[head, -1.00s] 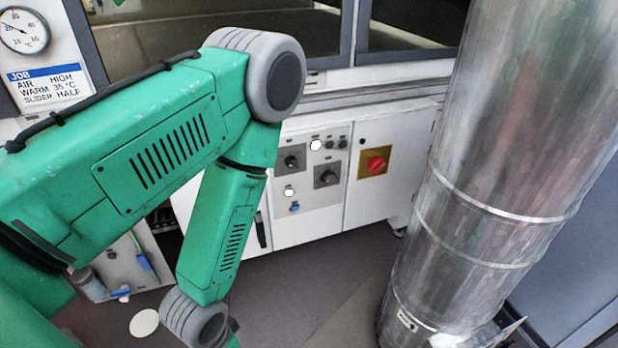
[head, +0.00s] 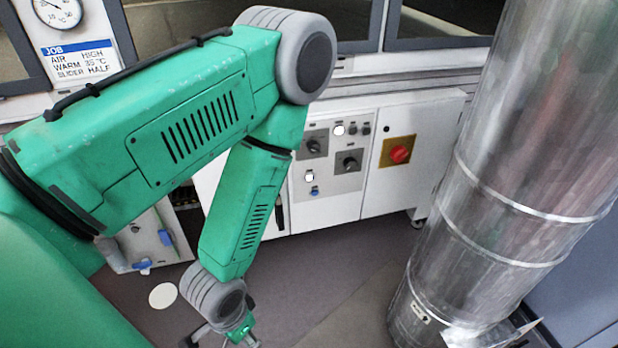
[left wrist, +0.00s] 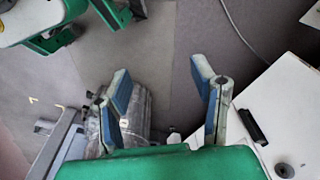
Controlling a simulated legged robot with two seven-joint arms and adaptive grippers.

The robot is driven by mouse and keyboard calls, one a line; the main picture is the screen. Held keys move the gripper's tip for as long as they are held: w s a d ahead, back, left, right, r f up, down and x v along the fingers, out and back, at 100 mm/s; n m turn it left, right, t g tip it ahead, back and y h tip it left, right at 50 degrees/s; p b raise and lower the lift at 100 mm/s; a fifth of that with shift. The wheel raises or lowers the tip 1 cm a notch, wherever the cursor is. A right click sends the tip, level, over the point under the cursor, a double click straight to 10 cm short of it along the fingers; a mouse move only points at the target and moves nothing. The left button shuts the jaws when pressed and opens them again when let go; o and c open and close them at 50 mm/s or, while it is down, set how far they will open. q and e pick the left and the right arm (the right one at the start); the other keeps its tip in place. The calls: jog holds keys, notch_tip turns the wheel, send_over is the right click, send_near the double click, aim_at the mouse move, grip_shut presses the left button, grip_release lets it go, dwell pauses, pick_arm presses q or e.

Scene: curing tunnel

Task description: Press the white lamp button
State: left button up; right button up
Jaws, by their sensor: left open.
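Two white round buttons or lamps show on the grey control panel (head: 328,182) of the white cabinet in the head view. One is the upper white round (head: 339,130); the other is the lower-left white round (head: 309,177). I cannot read their labels, so I cannot tell which is the lamp button. My left gripper (head: 228,338) hangs low in front of the cabinet, well below and left of the panel, partly cut off by the frame edge. In the left wrist view my left gripper (left wrist: 160,76) is open and empty. My right gripper is not in view.
Black knobs (head: 349,162) and a blue switch (head: 314,191) share the panel. A red knob (head: 400,154) on a yellow plate is to its right. A large metal duct (head: 510,190) stands on the right. A job card (head: 77,58) hangs below a gauge (head: 58,12).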

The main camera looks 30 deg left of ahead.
pick_arm(q)
jog(key=shift+c, duration=0.4)
grip_shut()
jog(key=shift+w, duration=0.1)
dwell(0.9)
